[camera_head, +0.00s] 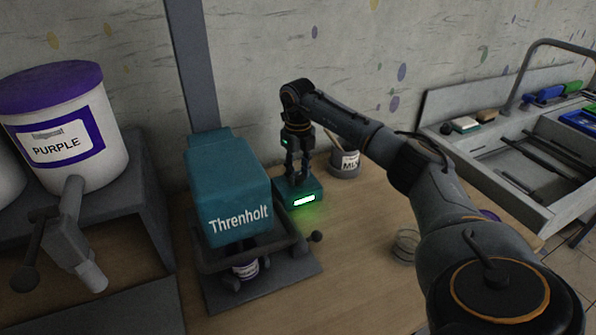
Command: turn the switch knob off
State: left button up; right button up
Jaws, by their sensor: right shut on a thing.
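A small teal switch box (312,191) with a lit green-white display sits on the table behind and to the right of the teal Threnholt machine (228,190). My right gripper (297,176) points down over the top of this box. Its fingers are shut on the switch knob, which is mostly hidden between them. I cannot make out which way the knob is turned. My left gripper is not in view.
A jar with a dark label (344,165) stands close to the right of the switch box. A clear round dish (405,245) lies near my right arm. The purple-lidded bucket (62,130) is at left, and a grey tool tray (520,165) is at right.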

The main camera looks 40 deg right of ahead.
jog(key=shift+n, duration=0.3)
jog(key=shift+r+n+p, duration=0.1)
jog(key=shift+n+p, duration=0.25)
jog(key=shift+n, duration=0.55)
jog(key=n, duration=0.2)
jog(key=shift+d+n, duration=0.1)
jog(key=shift+n, duration=0.3)
jog(key=n, duration=0.3)
jog(key=shift+p, duration=0.35)
jog(key=shift+n, duration=1.7)
jog(key=o, duration=1.2)
jog(key=shift+c, duration=0.2)
